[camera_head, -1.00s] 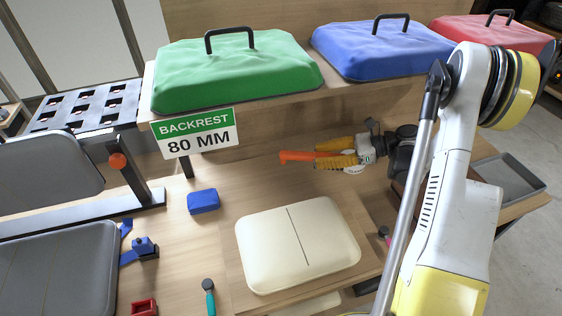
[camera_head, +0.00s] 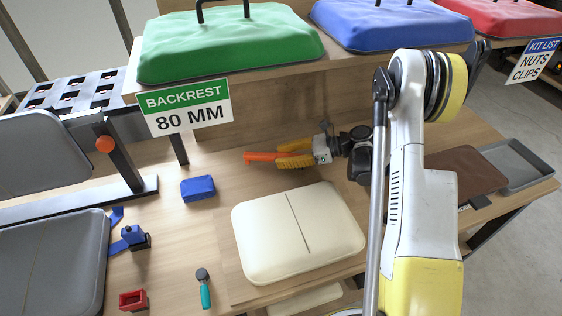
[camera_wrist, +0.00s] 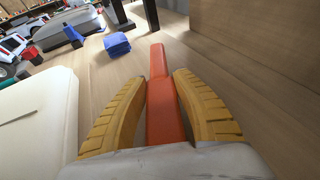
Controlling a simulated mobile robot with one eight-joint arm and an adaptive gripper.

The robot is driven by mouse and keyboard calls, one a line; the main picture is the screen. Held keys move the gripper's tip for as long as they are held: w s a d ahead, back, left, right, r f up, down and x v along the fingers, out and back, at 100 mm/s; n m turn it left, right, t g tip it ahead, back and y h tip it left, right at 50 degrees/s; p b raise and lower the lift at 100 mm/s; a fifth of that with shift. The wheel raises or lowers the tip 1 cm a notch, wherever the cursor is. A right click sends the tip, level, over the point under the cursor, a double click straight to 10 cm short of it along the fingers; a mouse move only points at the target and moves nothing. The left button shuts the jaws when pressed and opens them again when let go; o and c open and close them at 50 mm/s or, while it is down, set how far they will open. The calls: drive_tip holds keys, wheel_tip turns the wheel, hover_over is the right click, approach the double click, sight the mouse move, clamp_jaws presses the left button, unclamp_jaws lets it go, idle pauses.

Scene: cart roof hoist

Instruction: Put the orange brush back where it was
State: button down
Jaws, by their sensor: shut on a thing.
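My gripper (camera_head: 296,154) has yellow ridged fingers and reaches in from the right, low over the wooden table beneath the green cushion's shelf. It is shut on the orange brush (camera_head: 258,157), which points left out of the fingers. In the wrist view the orange brush (camera_wrist: 164,95) lies lengthwise between the two fingers (camera_wrist: 163,110). Its far end points toward the blue block. Its near part is hidden by the gripper, and I cannot tell whether it touches the table.
A cream cushion (camera_head: 262,243) lies in front of the gripper. The shelf with green (camera_head: 225,48) and blue (camera_head: 385,30) cushions overhangs behind. A brown pad (camera_head: 465,172) and grey tray (camera_head: 522,163) are at right. Bare wood lies around the block.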

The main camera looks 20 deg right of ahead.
drive_tip(key=shift+f, duration=0.4)
drive_tip(key=shift+f, duration=0.2)
drive_tip(key=c, duration=1.1)
unclamp_jaws()
drive_tip(key=shift+r, duration=0.1)
drive_tip(key=shift+o, duration=0.2)
drive_tip(key=shift+r, duration=0.15)
drive_tip(key=shift+s+d+r+p, duration=0.1)
drive_tip(key=shift+d+r+p, duration=0.05)
drive_tip(key=shift+d+p, duration=0.2)
drive_tip(key=p+v, duration=0.3)
drive_tip(key=v, duration=0.8)
drive_tip(key=shift+s+d, duration=0.1)
